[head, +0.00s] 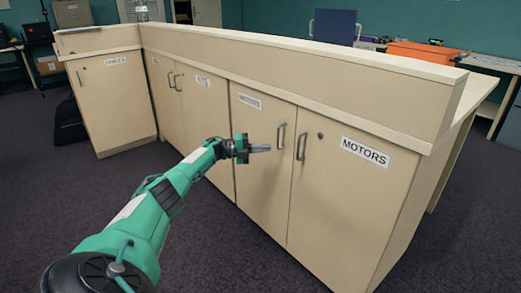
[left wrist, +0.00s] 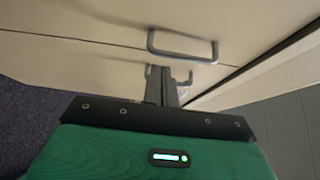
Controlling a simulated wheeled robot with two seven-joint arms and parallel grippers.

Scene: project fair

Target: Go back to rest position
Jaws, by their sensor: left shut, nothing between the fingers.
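My left gripper (head: 260,148) reaches in from the lower left in the head view, on a green and white arm. Its fingers are together and hold nothing. It points at the front of a beige cabinet, beside the handle of the door left of the one labelled MOTORS (head: 366,152). In the left wrist view, the shut fingers (left wrist: 161,88) show in front of the cabinet doors and two metal handles (left wrist: 183,47). I cannot tell whether the fingertips touch the door. My right gripper is not in view.
The beige cabinet row (head: 262,190) stands close in front, all its doors shut. A shorter labelled cabinet (head: 115,105) joins it at the left. Dark carpet (head: 460,235) is clear at the right and lower left. An orange case (head: 420,52) sits on a table behind.

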